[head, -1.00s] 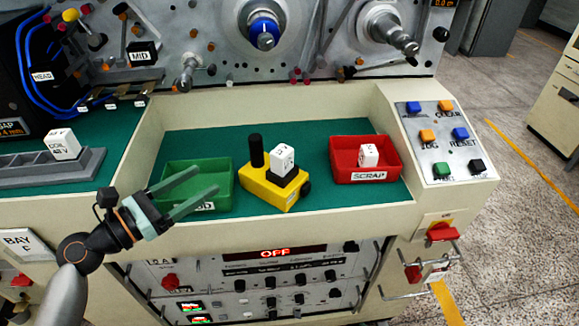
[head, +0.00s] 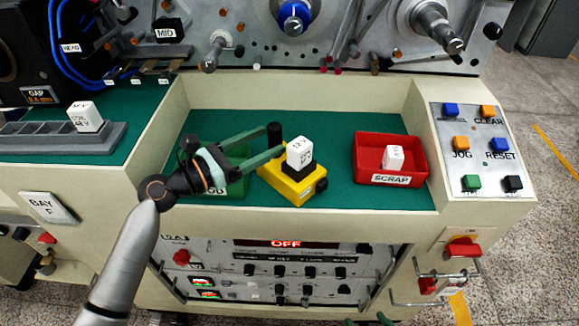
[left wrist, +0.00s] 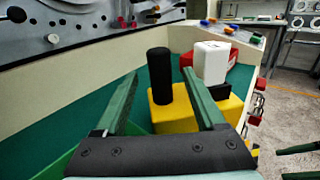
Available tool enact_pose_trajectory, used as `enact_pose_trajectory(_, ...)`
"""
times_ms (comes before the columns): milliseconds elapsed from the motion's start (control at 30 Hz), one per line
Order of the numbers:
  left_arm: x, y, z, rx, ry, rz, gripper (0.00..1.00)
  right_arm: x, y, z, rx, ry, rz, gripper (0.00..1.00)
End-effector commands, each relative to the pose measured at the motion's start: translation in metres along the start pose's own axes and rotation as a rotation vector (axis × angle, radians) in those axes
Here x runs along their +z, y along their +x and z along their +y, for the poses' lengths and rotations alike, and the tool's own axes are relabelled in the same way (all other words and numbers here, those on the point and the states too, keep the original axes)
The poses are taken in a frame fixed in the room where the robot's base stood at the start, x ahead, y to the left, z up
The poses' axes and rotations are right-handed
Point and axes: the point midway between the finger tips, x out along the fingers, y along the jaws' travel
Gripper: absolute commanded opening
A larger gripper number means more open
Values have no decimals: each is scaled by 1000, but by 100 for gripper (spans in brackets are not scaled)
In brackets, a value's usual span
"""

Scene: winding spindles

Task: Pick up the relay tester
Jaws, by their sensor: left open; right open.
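The relay tester is a yellow block (head: 290,190) with an upright black handle (head: 274,137) and a dark socket holding a white relay (head: 299,152). It stands on the green mat in the bench recess. My left gripper (head: 275,140) is open, its fingers reaching towards the handle from the left. In the left wrist view the black handle (left wrist: 159,80) shows between the open fingers, slightly beyond them; contact cannot be told. The yellow body (left wrist: 190,113) is partly hidden by a finger. My right gripper (head: 367,321) shows only its open fingertips at the bottom edge.
A green bin (head: 233,187) lies under my left gripper, partly hidden. A red SCRAP bin (head: 390,178) with a white relay inside stands to the right. The recess walls and front ledge (head: 330,223) bound the mat. A button panel (head: 478,150) is further right.

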Motion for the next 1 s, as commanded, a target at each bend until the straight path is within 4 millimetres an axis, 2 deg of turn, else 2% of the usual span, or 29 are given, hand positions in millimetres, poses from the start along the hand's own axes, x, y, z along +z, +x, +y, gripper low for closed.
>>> enact_pose_trajectory(400, 0, 57, -1, -2, 0, -1, 72, 0, 0, 0, 0, 1, -1, 84)
enact_pose_trajectory(733, 0, 63, -1, -1, 1, 0, 72, 0, -1, 0, 1, 1, -1, 84)
enact_pose_trajectory(1000, 0, 63, -1, -1, 1, 0, 41, 0, -1, 0, 1, 1, -2, 84)
